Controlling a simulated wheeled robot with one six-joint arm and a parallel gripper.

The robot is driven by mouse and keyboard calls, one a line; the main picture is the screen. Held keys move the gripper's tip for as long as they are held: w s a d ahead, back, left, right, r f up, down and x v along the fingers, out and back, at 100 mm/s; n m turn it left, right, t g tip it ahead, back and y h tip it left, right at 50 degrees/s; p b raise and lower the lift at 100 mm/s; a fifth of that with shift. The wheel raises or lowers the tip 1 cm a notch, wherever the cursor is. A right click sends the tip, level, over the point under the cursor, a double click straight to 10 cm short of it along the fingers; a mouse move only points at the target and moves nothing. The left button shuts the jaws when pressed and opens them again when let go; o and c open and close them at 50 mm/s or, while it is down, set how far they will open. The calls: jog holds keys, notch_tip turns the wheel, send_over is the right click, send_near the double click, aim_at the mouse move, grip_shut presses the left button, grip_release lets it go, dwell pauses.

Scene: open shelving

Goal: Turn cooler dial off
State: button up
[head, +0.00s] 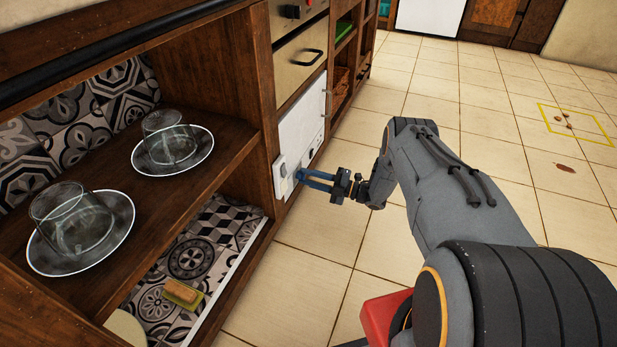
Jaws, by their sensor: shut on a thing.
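The cooler (301,130) shows as a white front panel set into the wooden unit, low, below a drawer with a black handle. My gripper (299,176) reaches left to the lower part of this panel, its blue fingers shut at a small control there, which I take to be the dial. The fingers and the steep angle hide most of the dial, so its setting cannot be read. A pale raised piece (283,166) sits on the panel just left of the fingertips.
Glass cups on white-rimmed saucers (196,167) stand on the open wooden shelf (215,163) at left. A sponge-like block (183,293) lies on the patterned lower shelf. The tiled floor is mostly clear; a yellow outlined square (577,107) with small brown bits lies at right.

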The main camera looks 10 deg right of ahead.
jog(key=n+p, duration=0.1)
jog(key=n, duration=0.4)
jog(key=shift+g+p, duration=0.3)
jog(key=shift+g, duration=0.1)
jog(key=shift+n, duration=0.4)
jog(key=o, duration=1)
jog(key=p+v, duration=0.1)
jog(key=v, duration=0.6)
jog(key=shift+s+d, duration=0.2)
jog(key=shift+d, duration=0.1)
jog(key=shift+s, duration=0.1)
